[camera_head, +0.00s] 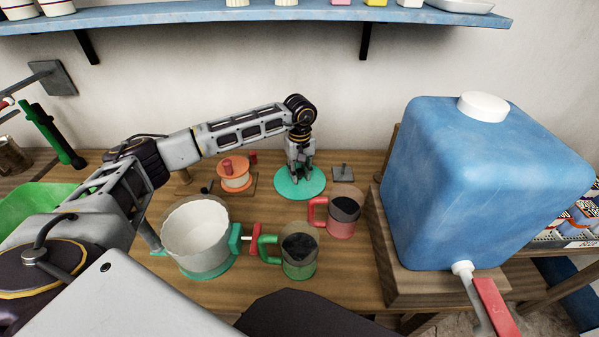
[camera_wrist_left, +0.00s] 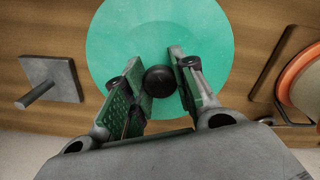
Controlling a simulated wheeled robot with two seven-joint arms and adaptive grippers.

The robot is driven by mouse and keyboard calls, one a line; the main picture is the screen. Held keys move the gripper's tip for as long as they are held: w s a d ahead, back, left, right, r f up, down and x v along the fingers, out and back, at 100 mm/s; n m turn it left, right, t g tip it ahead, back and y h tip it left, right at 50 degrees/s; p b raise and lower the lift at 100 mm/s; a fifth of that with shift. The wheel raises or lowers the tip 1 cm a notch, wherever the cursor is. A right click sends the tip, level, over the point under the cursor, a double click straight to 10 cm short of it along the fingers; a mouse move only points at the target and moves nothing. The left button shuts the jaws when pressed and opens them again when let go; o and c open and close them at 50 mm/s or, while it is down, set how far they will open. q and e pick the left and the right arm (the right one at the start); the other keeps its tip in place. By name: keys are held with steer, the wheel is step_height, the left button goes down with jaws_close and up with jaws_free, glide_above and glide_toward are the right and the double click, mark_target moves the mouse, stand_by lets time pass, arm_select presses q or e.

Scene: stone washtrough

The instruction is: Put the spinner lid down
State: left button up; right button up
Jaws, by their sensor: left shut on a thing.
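The spinner lid (camera_head: 300,187) is a flat teal disc at the middle of the wooden counter in the head view. It also fills the upper middle of the left wrist view (camera_wrist_left: 125,45), with a dark round knob (camera_wrist_left: 160,80) at its centre. My left gripper (camera_head: 300,176) is above the lid, pointing down, with its fingers shut on the knob. The lid looks level and at or close to the counter; I cannot tell whether it touches. The white spinner bowl (camera_head: 197,235) with teal handles and base stands open at the left front. My right gripper is not in view.
A green-handled mug (camera_head: 299,255) and a red-handled mug (camera_head: 341,215) stand in front of the lid. An orange spool-like item (camera_head: 236,175) is to its left, a small grey plate with a peg (camera_head: 343,173) to its right. A blue water tank (camera_head: 480,185) stands on the right.

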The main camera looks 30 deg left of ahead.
mark_target(300, 171)
arm_select(q)
steer(key=shift+f, duration=0.1)
steer(key=o, duration=1)
step_height(300, 171, up, 12)
steer(key=shift+r, duration=0.15)
stand_by(0.5)
stand_by(0.6)
